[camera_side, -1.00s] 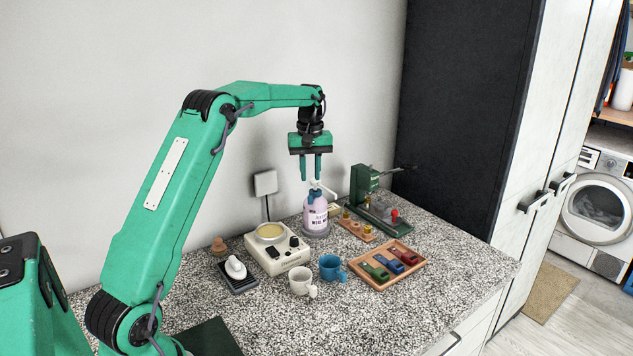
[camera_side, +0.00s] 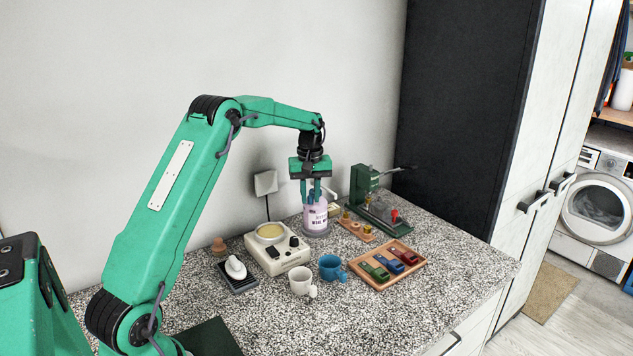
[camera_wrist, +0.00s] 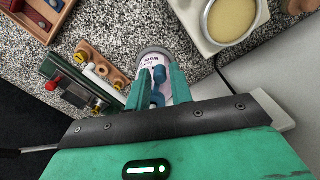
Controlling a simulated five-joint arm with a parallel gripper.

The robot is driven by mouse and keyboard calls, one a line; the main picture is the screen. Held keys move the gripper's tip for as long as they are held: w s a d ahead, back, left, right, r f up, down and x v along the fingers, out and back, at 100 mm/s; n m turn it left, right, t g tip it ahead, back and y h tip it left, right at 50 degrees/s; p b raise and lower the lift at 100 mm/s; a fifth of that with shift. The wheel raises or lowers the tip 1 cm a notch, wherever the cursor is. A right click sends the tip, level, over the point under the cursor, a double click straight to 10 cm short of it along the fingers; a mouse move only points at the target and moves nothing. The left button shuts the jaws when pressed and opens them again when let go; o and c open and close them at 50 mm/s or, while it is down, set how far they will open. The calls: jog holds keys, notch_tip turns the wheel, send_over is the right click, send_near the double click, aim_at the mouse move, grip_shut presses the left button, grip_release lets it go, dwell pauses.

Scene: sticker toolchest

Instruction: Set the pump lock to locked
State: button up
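The pump bottle (camera_side: 316,219), pale lilac with dark lettering, stands upright on the counter near the wall. Its blue pump collar (camera_wrist: 159,74) shows between my fingers in the wrist view. My gripper (camera_side: 312,200) points down over the bottle's top, one green finger on each side of the blue part. The fingers look apart, with a gap between them in the wrist view; firm contact cannot be made out. The pump head and the lock's setting are mostly hidden by my fingers.
A cream scale-like device (camera_side: 278,252) stands left of the bottle. A green machine (camera_side: 364,188) and a wooden block with brass knobs (camera_side: 355,228) are to the right. A white mug (camera_side: 300,281), a blue mug (camera_side: 330,266) and a wooden tray (camera_side: 378,286) are in front.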

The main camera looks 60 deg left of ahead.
grip_shut()
jog(key=shift+s+a+m, duration=0.15)
jog(key=shift+a+m, duration=0.05)
jog(key=shift+m, duration=0.1)
jog(key=shift+s+a+r+m, duration=0.1)
jog(key=shift+a+m, duration=0.7)
jog(key=shift+m, duration=0.95)
jog(key=shift+s+a+f+m, duration=0.15)
jog(key=shift+a+m, duration=0.65)
jog(key=shift+m, duration=0.9)
jog(key=shift+s+a+r+m, duration=0.15)
jog(key=shift+a+m, duration=0.65)
jog(key=shift+m, duration=0.95)
jog(key=shift+w, duration=0.1)
jog(key=shift+o, duration=0.6)
grip_release()
